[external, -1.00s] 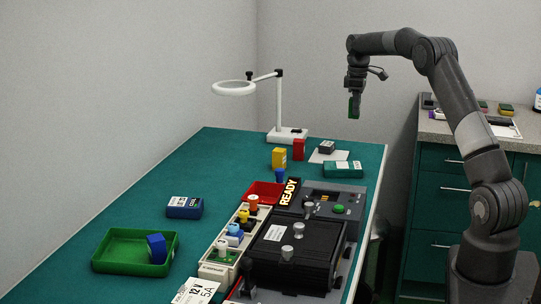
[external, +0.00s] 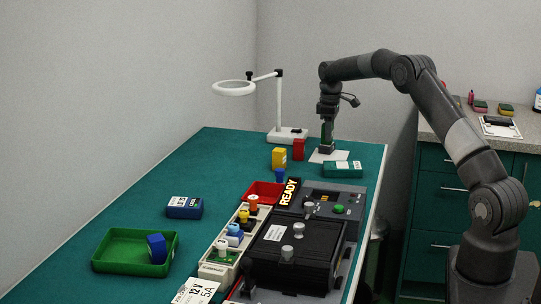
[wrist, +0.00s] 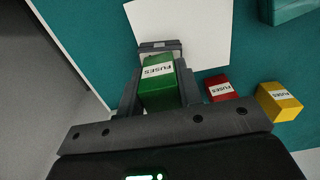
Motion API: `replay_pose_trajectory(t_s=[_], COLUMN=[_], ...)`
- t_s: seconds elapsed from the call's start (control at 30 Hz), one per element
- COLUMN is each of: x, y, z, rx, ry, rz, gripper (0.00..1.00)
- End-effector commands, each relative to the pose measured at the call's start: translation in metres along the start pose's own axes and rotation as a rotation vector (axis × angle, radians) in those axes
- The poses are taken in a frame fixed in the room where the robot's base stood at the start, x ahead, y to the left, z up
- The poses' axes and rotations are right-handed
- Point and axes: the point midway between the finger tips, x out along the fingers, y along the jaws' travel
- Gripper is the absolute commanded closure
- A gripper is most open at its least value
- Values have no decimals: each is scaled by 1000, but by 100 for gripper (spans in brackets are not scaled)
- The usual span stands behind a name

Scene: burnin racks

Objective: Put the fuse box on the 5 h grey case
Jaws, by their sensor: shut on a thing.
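A green fuse box (wrist: 158,88) with a white "FUSES" label is between the fingers of my gripper (wrist: 160,92), which is shut on it. In the external view my gripper (external: 327,138) points down over the far end of the bench. The grey case (external: 327,150) is right under it, on a white sheet. In the wrist view the case (wrist: 160,46) shows partly behind the green box; its hours marking is not readable. I cannot tell whether the box touches the case.
A red fuse box (external: 298,149) and a yellow fuse box (external: 279,157) stand close to the left. A teal case (external: 343,169) lies at the front right of the sheet (wrist: 195,30). A lamp stand (external: 287,134) is behind. Racks and a green tray (external: 105,263) are nearer.

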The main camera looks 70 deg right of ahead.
Motion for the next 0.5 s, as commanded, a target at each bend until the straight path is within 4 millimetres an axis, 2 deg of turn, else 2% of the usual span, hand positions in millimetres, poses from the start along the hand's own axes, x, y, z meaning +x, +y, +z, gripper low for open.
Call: replay_pose_trajectory(t_s=[0.2,0.23,0.5], x=[2,3,2], y=[0,0,0], z=[0,0,0], rx=[0,0,0], ry=[0,0,0], rz=[0,0,0], gripper=[90,67,46])
